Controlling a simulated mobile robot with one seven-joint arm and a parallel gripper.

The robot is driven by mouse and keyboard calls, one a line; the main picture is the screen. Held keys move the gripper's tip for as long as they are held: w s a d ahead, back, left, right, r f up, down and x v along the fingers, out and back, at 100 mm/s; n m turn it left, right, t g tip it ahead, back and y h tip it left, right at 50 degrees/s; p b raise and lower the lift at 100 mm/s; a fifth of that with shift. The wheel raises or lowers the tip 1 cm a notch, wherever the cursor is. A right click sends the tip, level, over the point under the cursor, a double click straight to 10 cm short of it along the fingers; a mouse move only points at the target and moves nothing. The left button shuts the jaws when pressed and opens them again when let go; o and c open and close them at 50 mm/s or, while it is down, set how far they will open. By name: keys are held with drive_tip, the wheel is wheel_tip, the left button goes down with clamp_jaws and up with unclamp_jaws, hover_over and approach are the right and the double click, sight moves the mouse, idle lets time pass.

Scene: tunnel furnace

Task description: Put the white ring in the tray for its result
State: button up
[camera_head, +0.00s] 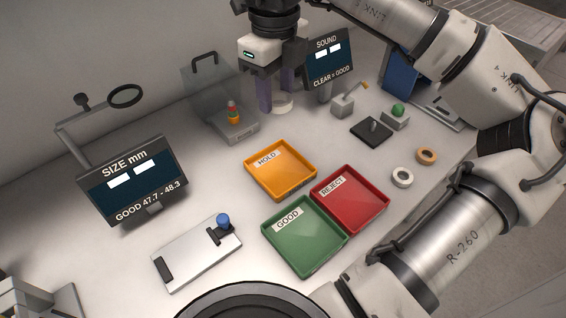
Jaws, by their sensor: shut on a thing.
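My gripper (277,101) is at the back of the table, pointing down, with its fingers shut on a white round piece (283,104). The piece is low between the fingertips and partly hidden; I cannot tell whether it touches the table. A white ring (402,184) lies flat on the table at the right, beside a tan ring (427,149). The orange HOLD tray (299,185), red REJECT tray (361,217) and green GOOD tray (306,248) stand mid-table, all empty. The SOUND sign (330,63) reads "CLEAR = GOOD"; the SIZE mm sign (130,180) reads "GOOD 47.7 - 48.3".
A clear-shielded stand with a signal light (233,113) is just left of my gripper. A gauge plate with a blue knob (223,220) lies at the front left. A black pad (371,131) and a green button (398,110) are at the right. Bare table lies between gripper and trays.

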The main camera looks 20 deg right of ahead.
drive_tip(key=p, duration=0.3)
approach(277, 170)
wheel_tip(277, 170, down, 6)
drive_tip(key=shift+r, duration=0.25)
drive_tip(key=shift+f, duration=0.5)
drive_tip(key=shift+d+f+b, duration=0.1)
drive_tip(key=shift+f+b, duration=0.1)
drive_tip(key=shift+b, duration=0.15)
drive_tip(key=o, duration=1)
drive_tip(key=shift+r, duration=0.1)
drive_tip(key=shift+r+p, duration=0.2)
drive_tip(key=shift+p, duration=0.2)
wheel_tip(277, 170, up, 12)
drive_tip(key=shift+f+b, duration=0.1)
drive_tip(key=shift+b, duration=1)
drive_tip(key=shift+s, duration=0.1)
